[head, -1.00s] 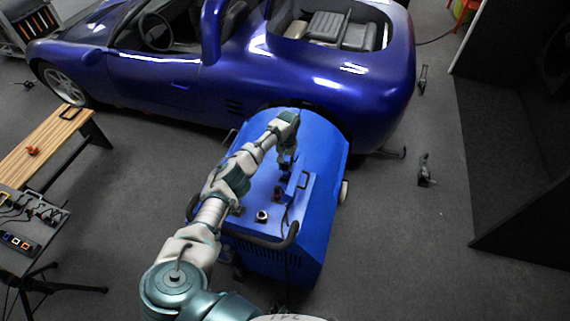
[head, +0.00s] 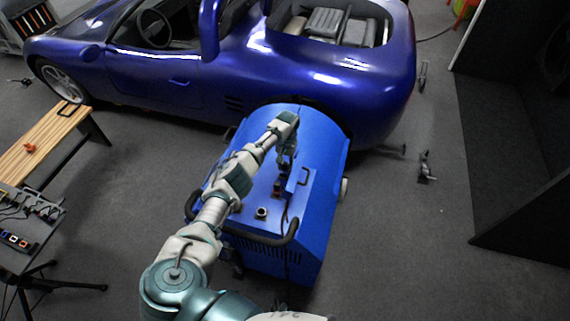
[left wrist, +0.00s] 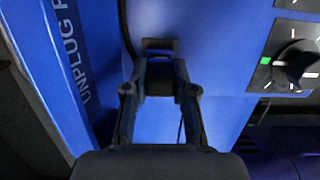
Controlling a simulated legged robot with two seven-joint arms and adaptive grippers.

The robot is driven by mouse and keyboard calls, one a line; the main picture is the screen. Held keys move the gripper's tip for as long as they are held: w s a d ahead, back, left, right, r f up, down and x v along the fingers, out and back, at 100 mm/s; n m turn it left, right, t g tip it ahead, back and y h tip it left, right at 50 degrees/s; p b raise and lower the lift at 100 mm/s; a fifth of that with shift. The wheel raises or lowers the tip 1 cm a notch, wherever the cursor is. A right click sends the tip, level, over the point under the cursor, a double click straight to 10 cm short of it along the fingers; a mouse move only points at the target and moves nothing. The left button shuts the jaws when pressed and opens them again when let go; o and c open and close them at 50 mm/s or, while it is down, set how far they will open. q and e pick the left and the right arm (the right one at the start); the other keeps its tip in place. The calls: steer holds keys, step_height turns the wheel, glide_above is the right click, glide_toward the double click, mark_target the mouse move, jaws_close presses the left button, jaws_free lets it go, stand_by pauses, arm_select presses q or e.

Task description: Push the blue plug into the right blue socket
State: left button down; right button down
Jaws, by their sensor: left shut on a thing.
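My left gripper (head: 284,166) is over the top of the blue dynamometer cabinet (head: 322,150). Just beyond the fingertips is a dark square socket frame (left wrist: 160,44) on the blue panel. The plug is in line with this frame, but I cannot tell whether it has entered. A dark cable runs up beside the socket. The right gripper is not in view.
A raised blue panel with lettering (left wrist: 75,50) is close left of the fingers in the wrist view, and a knob (left wrist: 297,62) is at the right. A round connector (head: 262,213) and a black handle (head: 292,230) are nearer me. A blue car (head: 300,75) stands behind.

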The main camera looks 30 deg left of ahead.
arm_select(q)
steer(key=c, duration=0.9)
jaws_free()
steer(key=shift+f, duration=0.1)
steer(key=shift+o, duration=0.2)
step_height(320, 180, up, 8)
steer(key=w, duration=0.1)
steer(key=shift+w+a+f, duration=0.15)
steer(key=shift+w, duration=0.05)
